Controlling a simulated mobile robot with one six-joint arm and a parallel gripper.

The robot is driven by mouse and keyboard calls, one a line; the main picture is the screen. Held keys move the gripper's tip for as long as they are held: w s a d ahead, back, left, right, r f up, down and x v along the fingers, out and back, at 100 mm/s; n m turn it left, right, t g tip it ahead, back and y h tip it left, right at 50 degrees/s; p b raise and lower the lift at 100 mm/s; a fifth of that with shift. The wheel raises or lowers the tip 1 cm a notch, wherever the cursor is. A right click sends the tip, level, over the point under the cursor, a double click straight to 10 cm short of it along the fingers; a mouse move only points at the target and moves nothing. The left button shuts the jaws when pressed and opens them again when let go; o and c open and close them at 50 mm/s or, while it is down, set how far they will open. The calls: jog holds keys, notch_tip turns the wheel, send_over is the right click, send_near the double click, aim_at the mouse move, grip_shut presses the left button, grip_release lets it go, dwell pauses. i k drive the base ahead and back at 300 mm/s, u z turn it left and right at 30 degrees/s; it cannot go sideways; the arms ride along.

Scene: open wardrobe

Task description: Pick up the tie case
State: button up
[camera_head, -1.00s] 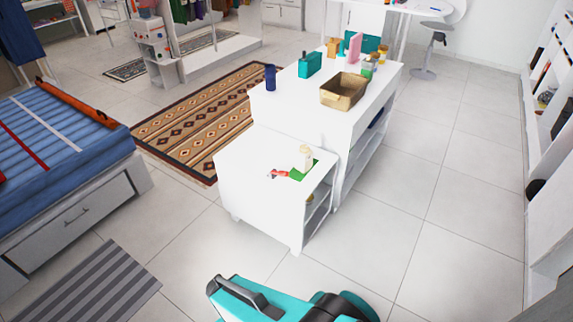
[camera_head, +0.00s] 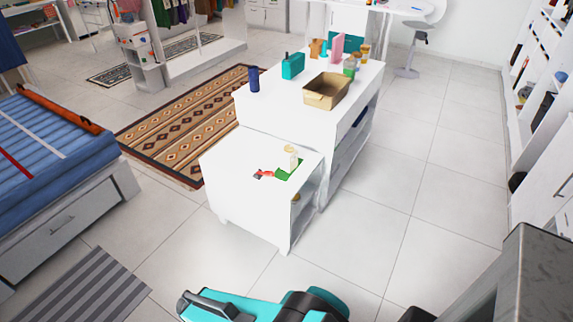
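I cannot tell for certain which thing is the tie case. An open tan box (camera_head: 327,91) stands on the taller white cabinet (camera_head: 300,120), towards its right edge; its contents are not clear. A teal box-like thing (camera_head: 293,66) and a dark blue cylinder (camera_head: 254,79) stand to its left on the same top. My teal and black arm shows at the bottom edge, well in front of the cabinets and apart from them. My gripper's fingertips do not show.
A lower white cabinet (camera_head: 222,164) stands nearer, with a cream item (camera_head: 291,157) and a green piece (camera_head: 284,174) on top. A blue bed (camera_head: 50,160) is at left. Open tiled floor (camera_head: 400,190) lies right of the cabinets, bounded by white shelving (camera_head: 540,110).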

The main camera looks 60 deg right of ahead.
aim_at(288, 162)
jog(key=z, duration=0.05)
jog(key=i, duration=1)
jog(key=u, duration=0.15)
jog(key=k, duration=0.95)
jog(key=z, duration=0.15)
jog(key=i, duration=0.55)
